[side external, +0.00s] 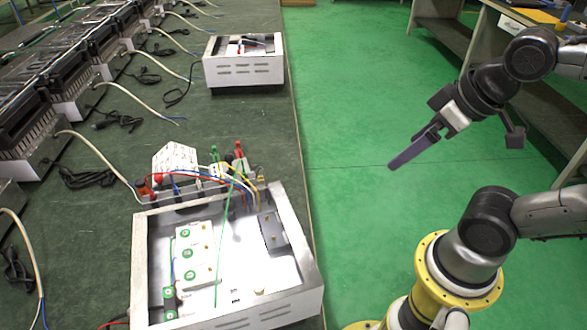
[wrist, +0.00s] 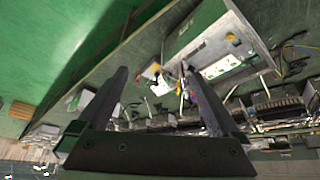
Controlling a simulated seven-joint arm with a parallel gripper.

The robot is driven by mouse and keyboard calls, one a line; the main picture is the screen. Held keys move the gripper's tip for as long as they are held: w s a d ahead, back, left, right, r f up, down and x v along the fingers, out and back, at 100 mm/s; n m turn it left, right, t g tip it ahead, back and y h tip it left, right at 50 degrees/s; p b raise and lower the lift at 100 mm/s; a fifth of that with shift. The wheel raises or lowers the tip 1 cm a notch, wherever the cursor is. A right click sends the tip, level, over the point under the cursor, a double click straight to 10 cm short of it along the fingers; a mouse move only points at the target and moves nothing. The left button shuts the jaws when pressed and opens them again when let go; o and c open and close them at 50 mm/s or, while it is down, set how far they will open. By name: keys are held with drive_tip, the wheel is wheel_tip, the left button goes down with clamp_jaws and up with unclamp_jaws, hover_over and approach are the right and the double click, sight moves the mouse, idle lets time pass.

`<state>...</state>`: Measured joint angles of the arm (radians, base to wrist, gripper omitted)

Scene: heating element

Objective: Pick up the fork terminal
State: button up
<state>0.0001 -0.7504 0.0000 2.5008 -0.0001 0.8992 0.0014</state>
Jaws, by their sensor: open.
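My gripper (side external: 394,164) is open and empty. It is raised over the green floor, right of the bench and apart from everything. In the wrist view its two dark fingers (wrist: 155,72) stand wide apart, with the bench seen beyond them. A metal box (side external: 308,285) stands on the near bench end, open at the top. Coloured wires (side external: 217,180) with red and green ends cluster at its back edge, and a green wire runs down into the box. These wires also show in the wrist view (wrist: 183,88). The fork terminal is too small to single out.
A white block (side external: 175,160) stands behind the box. A second metal box (side external: 243,70) stands farther back on the dark bench (side external: 255,130). Several black units with loose cables line the left side. The floor (side external: 350,110) beside the bench is clear.

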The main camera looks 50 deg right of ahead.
drive_tip(key=c, duration=0.6)
drive_tip(key=shift+o, duration=0.2)
